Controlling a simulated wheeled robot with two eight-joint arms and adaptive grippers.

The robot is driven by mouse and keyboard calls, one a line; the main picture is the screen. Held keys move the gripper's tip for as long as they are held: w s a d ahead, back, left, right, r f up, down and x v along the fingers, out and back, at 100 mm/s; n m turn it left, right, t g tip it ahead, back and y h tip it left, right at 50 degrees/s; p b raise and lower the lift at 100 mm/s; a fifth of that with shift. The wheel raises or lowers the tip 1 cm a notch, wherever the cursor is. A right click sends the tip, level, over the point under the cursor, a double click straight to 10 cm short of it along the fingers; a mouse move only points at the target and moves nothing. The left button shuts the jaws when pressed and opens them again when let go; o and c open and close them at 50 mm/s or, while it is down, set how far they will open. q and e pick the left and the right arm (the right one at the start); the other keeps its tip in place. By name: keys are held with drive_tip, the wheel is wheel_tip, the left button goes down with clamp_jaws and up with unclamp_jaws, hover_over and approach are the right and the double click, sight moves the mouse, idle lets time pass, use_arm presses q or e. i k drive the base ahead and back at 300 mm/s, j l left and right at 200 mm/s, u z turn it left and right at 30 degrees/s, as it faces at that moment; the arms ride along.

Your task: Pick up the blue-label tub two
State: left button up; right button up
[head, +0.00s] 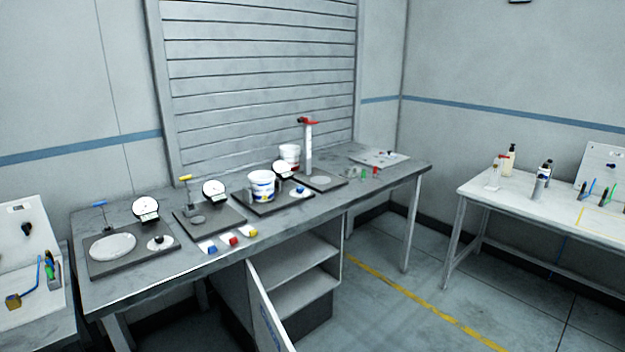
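A white tub with a blue label (261,187) stands upright on the third dark station plate (283,206) of the long grey workbench. No number can be read on it at this size. A second white tub with a red label (289,155) stands behind it, toward the back of the bench. Neither of my grippers shows in the head view.
The workbench (160,279) has station plates with round dials (146,208), small red, blue and yellow blocks (233,240) in front, and a red-topped post (308,148) right of the tubs. A cabinet door (268,315) hangs open below. Floor (390,315) is clear at right.

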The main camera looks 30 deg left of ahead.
sight(262, 182)
drive_tip(key=i+z, duration=0.45)
drive_tip(key=i, duration=0.5)
drive_tip(key=i+u, duration=0.9)
